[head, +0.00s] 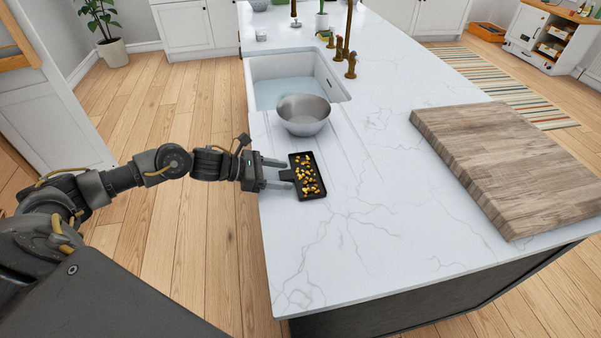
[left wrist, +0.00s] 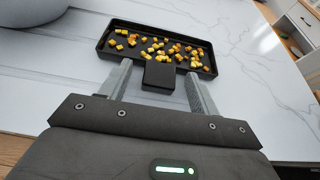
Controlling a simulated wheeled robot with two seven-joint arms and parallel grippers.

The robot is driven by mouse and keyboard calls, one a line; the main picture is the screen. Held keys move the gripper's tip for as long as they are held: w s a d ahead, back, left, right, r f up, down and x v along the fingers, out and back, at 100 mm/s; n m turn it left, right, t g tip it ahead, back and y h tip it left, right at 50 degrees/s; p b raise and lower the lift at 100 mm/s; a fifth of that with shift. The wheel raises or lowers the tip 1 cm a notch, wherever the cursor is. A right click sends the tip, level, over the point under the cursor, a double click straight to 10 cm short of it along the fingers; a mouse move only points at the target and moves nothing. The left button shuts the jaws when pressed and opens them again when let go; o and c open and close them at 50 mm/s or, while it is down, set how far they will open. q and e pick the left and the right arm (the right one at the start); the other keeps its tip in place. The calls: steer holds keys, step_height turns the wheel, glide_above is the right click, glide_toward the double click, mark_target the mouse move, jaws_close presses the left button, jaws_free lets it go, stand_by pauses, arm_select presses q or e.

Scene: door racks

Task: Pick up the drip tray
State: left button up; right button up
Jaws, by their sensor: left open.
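The drip tray (head: 308,188) is a small black rectangular tray with a short tab handle, lying flat on the white marble counter near its left edge. It holds several yellow-orange pieces. In the left wrist view the tray (left wrist: 104,44) lies just ahead, its tab (left wrist: 159,75) pointing back at me. My left gripper (head: 285,174) is open, reaching in low from the left. In the left wrist view my left gripper's fingers (left wrist: 158,88) stand on either side of the tab, with gaps between them and it. My right gripper is not in view.
A metal bowl (head: 303,115) stands on the counter just behind the tray and also shows in the left wrist view (left wrist: 30,10). Beyond it are a sink (head: 296,80) and brass taps (head: 350,65). A thick wooden board (head: 510,160) lies at right. The counter (head: 370,245) in front is clear.

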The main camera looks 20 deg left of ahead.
mark_target(297, 174)
arm_select(q)
steer(key=c, duration=1.1)
steer(key=shift+r, duration=0.1)
steer(key=shift+r+b, duration=1)
steer(key=shift+r, duration=0.3)
steer(key=shift+w+d+r+b, duration=0.75)
steer(key=shift+w+d+r, duration=0.7)
steer(key=shift+w+r, duration=0.25)
steer(key=shift+w+d+r+b, duration=0.8)
steer(key=shift+w+d+r, duration=0.8)
steer(key=shift+w, duration=0.25)
steer(key=shift+w+d+r+b, duration=0.75)
steer(key=shift+w+d+r, duration=0.6)
steer(key=shift+w+r, duration=0.4)
